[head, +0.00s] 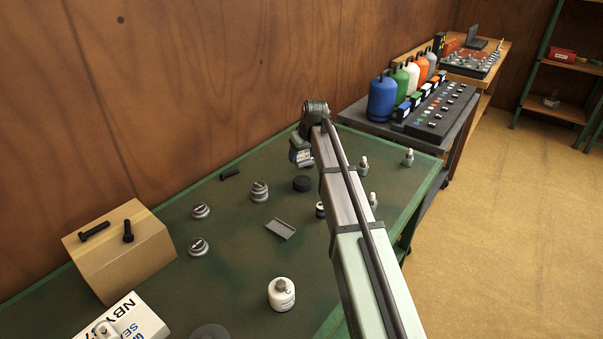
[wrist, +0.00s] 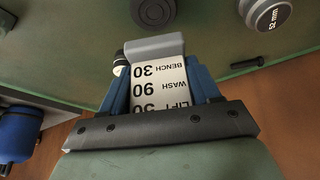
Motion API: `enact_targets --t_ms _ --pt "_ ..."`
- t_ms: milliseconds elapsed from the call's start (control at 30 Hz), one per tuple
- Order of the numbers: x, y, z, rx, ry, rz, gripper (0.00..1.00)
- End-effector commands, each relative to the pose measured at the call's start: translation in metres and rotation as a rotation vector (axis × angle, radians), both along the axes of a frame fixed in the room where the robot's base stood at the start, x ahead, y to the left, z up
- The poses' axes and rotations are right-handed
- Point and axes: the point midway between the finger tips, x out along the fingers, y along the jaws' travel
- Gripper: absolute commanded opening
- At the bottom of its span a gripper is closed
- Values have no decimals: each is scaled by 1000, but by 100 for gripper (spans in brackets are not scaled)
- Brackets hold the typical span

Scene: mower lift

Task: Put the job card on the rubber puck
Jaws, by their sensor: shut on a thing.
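The job card (wrist: 158,88) is white with black print, reading upside down BENCH 30, WASH 90 and LIFT. It sits between the blue fingers of my gripper (wrist: 160,72), which is shut on it. A grey bar (wrist: 155,47) lies along the card's far end. In the head view my gripper (head: 301,157) is above the far part of the green bench, and the card is hard to make out there. The rubber puck (head: 302,183), a black disc, lies on the bench just below the gripper. It also shows at the top of the wrist view (wrist: 153,11), beyond the card.
Small white-topped fittings (head: 363,163) stand right of my arm. A wooden wall closes the back.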

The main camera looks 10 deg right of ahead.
Motion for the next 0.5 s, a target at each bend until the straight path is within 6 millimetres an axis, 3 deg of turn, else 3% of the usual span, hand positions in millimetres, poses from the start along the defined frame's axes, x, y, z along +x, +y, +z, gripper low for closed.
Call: enact_targets --t_ms 133,500 --pt "-1 0 -25 0 1 1 31" --pt "0 1 -58 0 1 2 31"
